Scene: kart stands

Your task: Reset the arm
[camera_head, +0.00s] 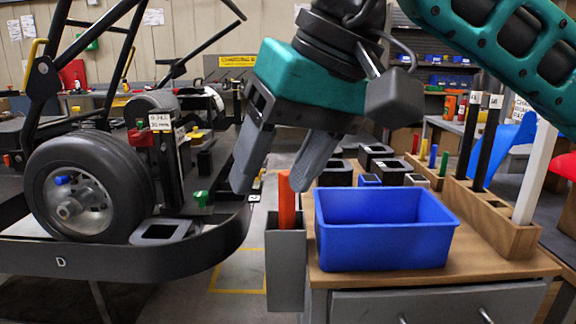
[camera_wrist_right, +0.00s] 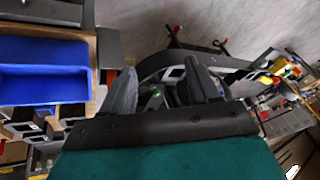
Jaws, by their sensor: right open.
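My right gripper (camera_head: 280,165) comes in from the upper right in the head view, its fingers pointing down and spread apart. Nothing is between the fingers. It hangs just above an orange stick (camera_head: 286,200) standing in a grey holder (camera_head: 285,262) on the side of the wooden bench. In the right wrist view the open fingers (camera_wrist_right: 162,90) show with the kart's dark frame beyond them. My left gripper is not in either view.
A blue bin (camera_head: 385,250) sits on the wooden bench (camera_head: 490,262), with black containers (camera_head: 378,155) behind it. A wooden rack (camera_head: 485,222) holds tall bars at right. The kart, with its black wheel (camera_head: 90,185), stands left. Floor (camera_head: 236,275) shows between them.

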